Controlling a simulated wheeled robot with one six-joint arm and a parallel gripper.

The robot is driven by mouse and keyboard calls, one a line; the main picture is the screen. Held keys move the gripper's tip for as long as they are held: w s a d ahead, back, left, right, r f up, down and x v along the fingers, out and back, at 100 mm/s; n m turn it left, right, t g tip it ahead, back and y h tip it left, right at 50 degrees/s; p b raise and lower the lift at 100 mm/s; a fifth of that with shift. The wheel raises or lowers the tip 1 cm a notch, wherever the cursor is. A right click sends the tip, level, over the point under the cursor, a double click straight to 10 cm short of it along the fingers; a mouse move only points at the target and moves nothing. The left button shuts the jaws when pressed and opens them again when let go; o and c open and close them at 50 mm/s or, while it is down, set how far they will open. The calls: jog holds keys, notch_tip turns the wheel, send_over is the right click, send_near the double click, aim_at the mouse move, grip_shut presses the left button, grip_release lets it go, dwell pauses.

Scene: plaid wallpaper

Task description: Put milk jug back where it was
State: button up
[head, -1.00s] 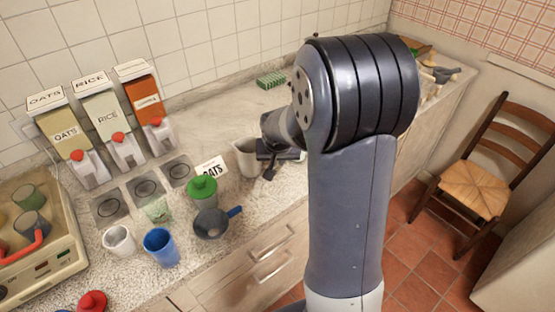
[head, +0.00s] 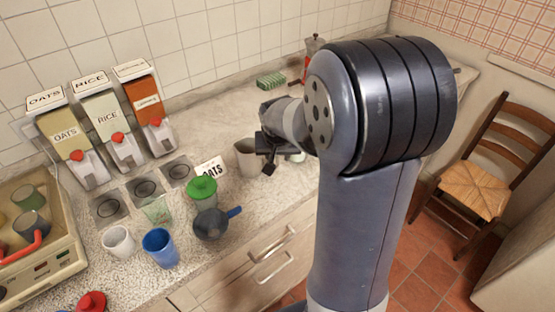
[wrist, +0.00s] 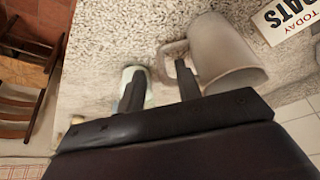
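The milk jug (head: 246,158), a plain beige-grey jug, stands upright on the counter behind the green-lidded container, right of the OATS card. In the wrist view the jug (wrist: 228,58) is at the upper right, with its handle toward my fingers. My gripper (wrist: 160,83) is open, its two dark fingers apart. The right fingertip overlaps the handle in the picture; I cannot tell whether it touches. In the head view my gripper (head: 267,154) is just right of the jug, and my arm hides the counter beyond.
The OATS card (head: 211,170), green-lidded container (head: 202,192), dark pan (head: 211,224) and blue cup (head: 160,247) crowd the left. A pale cup (wrist: 146,88) is behind the left finger. A green sponge (head: 271,82) and moka pot (head: 315,48) are at the back.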

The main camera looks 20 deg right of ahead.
jog(key=v, duration=0.8)
jog(key=shift+d, duration=0.15)
